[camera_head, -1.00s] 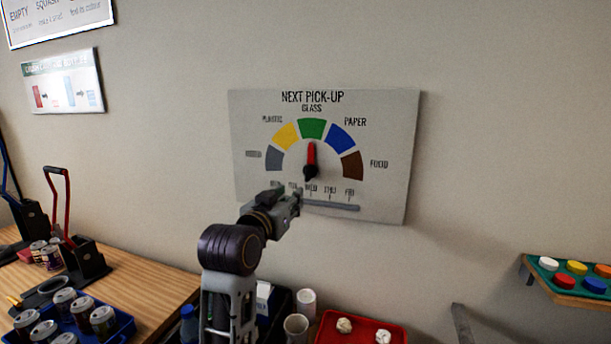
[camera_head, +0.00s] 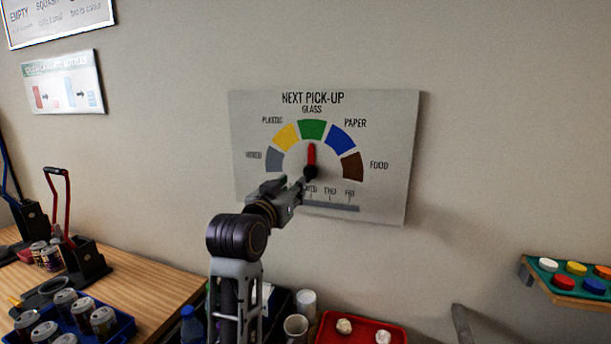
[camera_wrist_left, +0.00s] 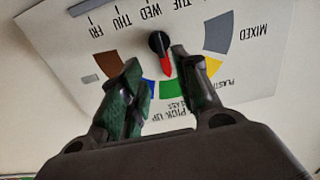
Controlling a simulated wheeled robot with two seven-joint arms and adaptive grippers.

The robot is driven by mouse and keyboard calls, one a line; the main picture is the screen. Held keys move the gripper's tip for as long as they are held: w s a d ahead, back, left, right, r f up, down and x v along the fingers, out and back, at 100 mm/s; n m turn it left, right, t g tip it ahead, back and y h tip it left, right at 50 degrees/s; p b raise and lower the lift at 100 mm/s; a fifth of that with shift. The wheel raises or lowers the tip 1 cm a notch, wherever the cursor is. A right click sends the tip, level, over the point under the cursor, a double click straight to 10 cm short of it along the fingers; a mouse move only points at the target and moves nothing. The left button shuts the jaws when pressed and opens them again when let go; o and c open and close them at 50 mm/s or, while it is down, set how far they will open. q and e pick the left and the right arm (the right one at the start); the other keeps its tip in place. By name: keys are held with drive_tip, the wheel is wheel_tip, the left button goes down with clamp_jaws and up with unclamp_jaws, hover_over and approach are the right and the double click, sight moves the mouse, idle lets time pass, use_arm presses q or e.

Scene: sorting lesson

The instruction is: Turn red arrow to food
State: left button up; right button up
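The white pick-up board (camera_head: 390,110) hangs on the wall with a coloured dial. Its red arrow (camera_head: 311,153) points straight up at the green glass sector (camera_head: 311,129). The brown food sector (camera_head: 352,166) is at the dial's right end. In the left wrist view the board appears upside down, with the red arrow (camera_wrist_left: 165,62) toward green and the brown sector (camera_wrist_left: 104,60) at left. My left gripper (camera_head: 303,181) is just below the arrow's black hub. Its fingers (camera_wrist_left: 156,58) are apart, one on each side of the arrow in that view; contact cannot be told. My right gripper is not in view.
A grey ledge (camera_head: 330,206) runs along the board's lower part. Below are cups (camera_head: 296,327) and a red tray (camera_head: 362,332). A wooden table (camera_head: 150,283) with cans and presses stands at left. A shelf with coloured buttons (camera_head: 564,283) is at right.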

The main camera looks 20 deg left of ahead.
use_arm(q)
approach(307, 174)
drive_tip(key=w, duration=0.2)
drive_tip(key=w+p, duration=0.1)
drive_tip(key=w, duration=0.2)
drive_tip(key=shift+w+r, duration=0.1)
drive_tip(key=shift+w, duration=0.05)
drive_tip(key=shift+w+p, duration=0.3)
drive_tip(key=shift+w, duration=1.1)
drive_tip(key=shift+w+d, duration=0.1)
drive_tip(key=shift+w, duration=0.35)
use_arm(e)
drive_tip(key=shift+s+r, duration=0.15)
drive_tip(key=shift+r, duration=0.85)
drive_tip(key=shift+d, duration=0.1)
use_arm(q)
clamp_jaws()
